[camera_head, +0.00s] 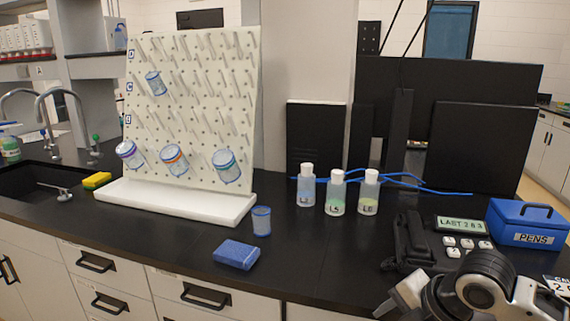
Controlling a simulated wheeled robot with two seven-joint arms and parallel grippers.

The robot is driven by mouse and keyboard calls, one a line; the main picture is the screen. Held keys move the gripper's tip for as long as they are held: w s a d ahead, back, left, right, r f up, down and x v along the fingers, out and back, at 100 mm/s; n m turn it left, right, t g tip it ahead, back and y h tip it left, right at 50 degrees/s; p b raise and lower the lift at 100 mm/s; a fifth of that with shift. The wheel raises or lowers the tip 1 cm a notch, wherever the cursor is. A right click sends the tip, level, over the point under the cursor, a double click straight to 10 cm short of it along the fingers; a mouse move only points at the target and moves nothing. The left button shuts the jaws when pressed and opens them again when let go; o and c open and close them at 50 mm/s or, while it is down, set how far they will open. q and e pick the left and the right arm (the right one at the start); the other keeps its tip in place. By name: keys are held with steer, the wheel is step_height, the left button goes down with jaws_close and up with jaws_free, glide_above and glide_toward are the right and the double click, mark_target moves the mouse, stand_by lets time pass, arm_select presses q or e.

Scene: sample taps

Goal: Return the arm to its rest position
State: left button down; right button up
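My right arm (490,285) comes in at the bottom right corner, low over the front edge of the counter. Its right gripper (403,294) points left, is partly cut off by the frame, and shows no held object. Whether its fingers are open or shut is unclear. My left arm and gripper are not in view. Three small white-capped bottles, a left one (306,186), a middle one (335,194) and a right one (369,193), stand upright on the counter, apart from the gripper.
A white pegboard rack (190,110) holds several clear cups. Another cup (261,221) stands before it near a blue sponge (236,254). A black device (408,243), a display (461,225) and a blue pens box (527,224) stand near my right arm. A sink (40,180) is left.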

steer(key=s+a+f+m+t+y, duration=0.2)
steer(key=s+a+f+m+t, duration=0.15)
steer(key=a+f+m, duration=0.5)
steer(key=s+d+f+m+t+h, duration=0.2)
steer(key=s+d+f+m, duration=0.1)
steer(key=s+f+m, duration=0.7)
steer(key=s+m, duration=0.1)
steer(key=m, duration=0.2)
steer(key=shift+s+d+m, duration=0.15)
steer(key=shift+s+m, duration=0.2)
steer(key=shift+s, duration=0.05)
